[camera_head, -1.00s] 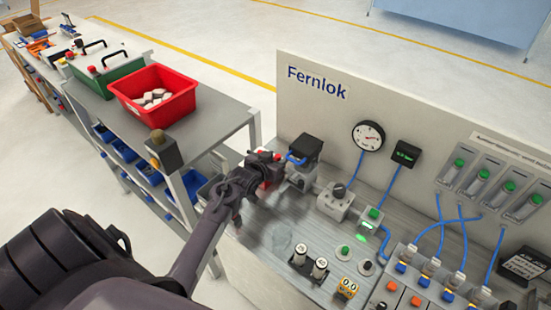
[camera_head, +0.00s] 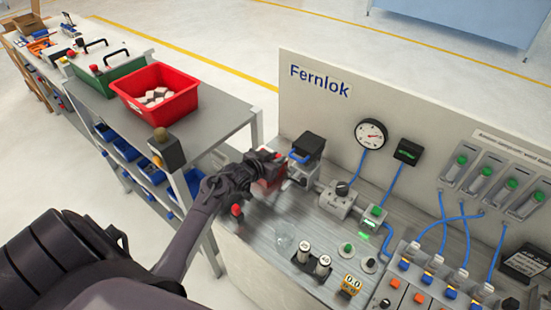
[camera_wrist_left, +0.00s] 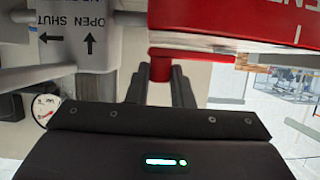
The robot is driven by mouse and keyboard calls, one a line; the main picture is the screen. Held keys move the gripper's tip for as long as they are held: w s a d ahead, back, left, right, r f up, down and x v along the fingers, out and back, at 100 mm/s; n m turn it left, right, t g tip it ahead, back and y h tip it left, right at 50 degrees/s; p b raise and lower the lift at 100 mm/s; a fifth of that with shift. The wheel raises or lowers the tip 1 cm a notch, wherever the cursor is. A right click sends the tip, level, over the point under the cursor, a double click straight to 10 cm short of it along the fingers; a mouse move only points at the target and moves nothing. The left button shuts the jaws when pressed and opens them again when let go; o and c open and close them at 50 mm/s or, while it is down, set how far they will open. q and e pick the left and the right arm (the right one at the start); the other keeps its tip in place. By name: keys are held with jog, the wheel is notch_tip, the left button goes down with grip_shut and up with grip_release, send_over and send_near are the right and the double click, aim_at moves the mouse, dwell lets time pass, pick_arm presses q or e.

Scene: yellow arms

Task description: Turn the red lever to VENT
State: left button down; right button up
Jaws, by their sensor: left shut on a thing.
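My left gripper (camera_head: 268,160) is at the valve unit on the left end of the bench. In the left wrist view its fingers (camera_wrist_left: 160,88) are shut on the red lever (camera_wrist_left: 161,67), around its short red peg. Beside the peg is a wide red part with partly cut-off white letters "ENT" at the upper right. The grey valve body (camera_wrist_left: 88,40) bears "OPEN SHUT" and arrows. In the head view the red lever (camera_head: 266,184) shows partly, blurred, below the gripper; the rest is hidden behind it. My right gripper is not in view.
A black-topped unit (camera_head: 309,143) with a blue hose is just right of the gripper. A small red knob (camera_head: 236,210) stands near the bench's left edge. A gauge (camera_head: 371,133) is on the back panel. A red bin (camera_head: 155,95) is on the side table.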

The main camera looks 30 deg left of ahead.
pick_arm(q)
jog(key=c, duration=1.3)
grip_release()
jog(key=shift+r, duration=0.1)
notch_tip(320, 180, up, 20)
jog(key=shift+f+b, duration=0.1)
jog(key=shift+b, duration=1.05)
